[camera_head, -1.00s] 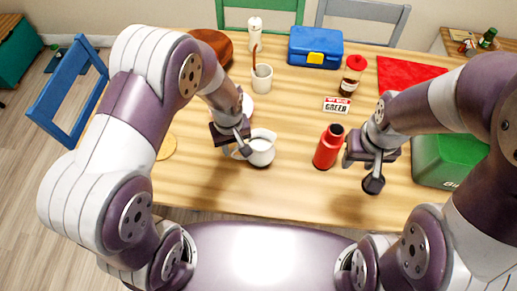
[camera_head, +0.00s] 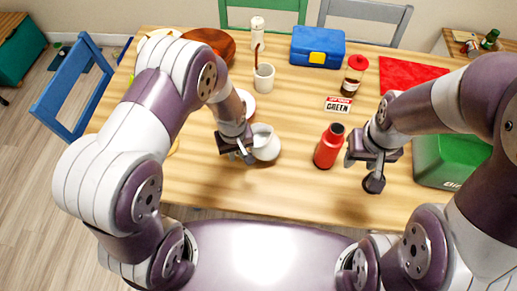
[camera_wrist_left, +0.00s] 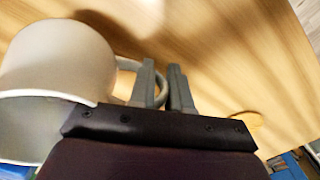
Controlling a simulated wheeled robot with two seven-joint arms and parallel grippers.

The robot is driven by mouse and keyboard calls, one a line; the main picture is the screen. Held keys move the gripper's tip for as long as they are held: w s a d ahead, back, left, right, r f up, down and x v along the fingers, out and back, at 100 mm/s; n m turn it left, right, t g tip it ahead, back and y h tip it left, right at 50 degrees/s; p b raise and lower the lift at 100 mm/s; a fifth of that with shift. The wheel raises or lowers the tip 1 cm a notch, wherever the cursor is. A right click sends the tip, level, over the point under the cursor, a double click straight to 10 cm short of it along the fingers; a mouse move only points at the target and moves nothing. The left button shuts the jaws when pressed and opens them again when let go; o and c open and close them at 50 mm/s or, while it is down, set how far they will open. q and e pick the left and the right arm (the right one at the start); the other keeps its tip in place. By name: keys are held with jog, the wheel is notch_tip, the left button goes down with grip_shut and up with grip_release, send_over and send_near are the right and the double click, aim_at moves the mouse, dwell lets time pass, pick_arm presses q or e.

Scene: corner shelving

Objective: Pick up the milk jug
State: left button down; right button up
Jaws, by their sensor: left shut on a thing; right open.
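The white milk jug (camera_head: 265,143) is near the middle of the table, seen from above in the head view. It fills the left side of the left wrist view (camera_wrist_left: 62,70), with its handle (camera_wrist_left: 128,72) reaching to the fingers. My left gripper (camera_head: 243,152) is at the jug's left side. In the left wrist view its two fingers (camera_wrist_left: 165,85) are closed around the handle. I cannot tell whether the jug touches the table. My right gripper (camera_head: 373,168) is open and empty, to the right of the red bottle.
A red bottle (camera_head: 329,146) stands right of the jug. A white plate (camera_head: 248,103) lies behind it, partly hidden by my left arm. The table front is clear.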

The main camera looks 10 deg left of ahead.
pick_arm(q)
jog(key=shift+r, duration=0.1)
jog(key=shift+r, duration=4.95)
